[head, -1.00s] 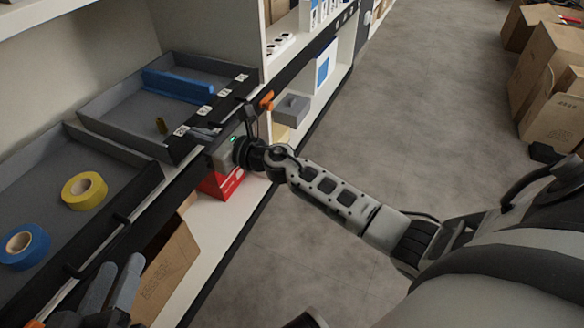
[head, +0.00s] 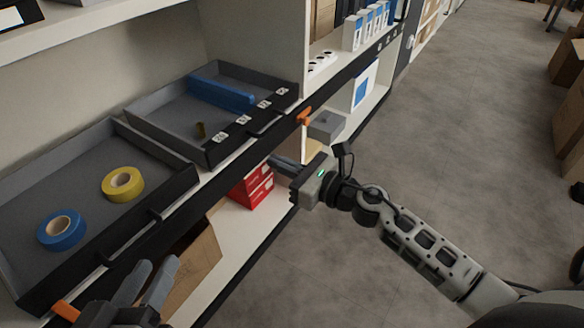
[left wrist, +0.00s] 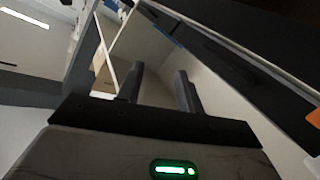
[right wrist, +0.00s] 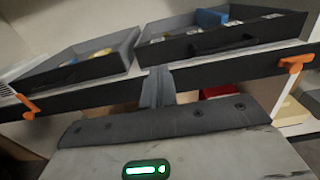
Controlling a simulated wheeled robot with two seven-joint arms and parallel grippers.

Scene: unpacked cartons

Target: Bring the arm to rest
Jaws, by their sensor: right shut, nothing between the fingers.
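My right gripper (head: 273,163) is in front of the shelf edge, below and right of the far grey tray (head: 165,128). Its fingers are together with nothing between them, and the right wrist view shows the closed fingers (right wrist: 157,82) with the trays beyond. My left gripper (head: 148,283) is low at the left of the head view, in front of the near grey tray (head: 183,183). Its two fingers stand apart and empty, as the left wrist view also shows (left wrist: 160,85).
The near tray holds a yellow tape roll (head: 122,184) and a blue one (head: 61,230). The far tray holds a blue item (head: 222,94). Red boxes (head: 252,187) and an open carton (head: 198,258) are on the lower shelf. The floor (head: 430,150) at right is largely clear.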

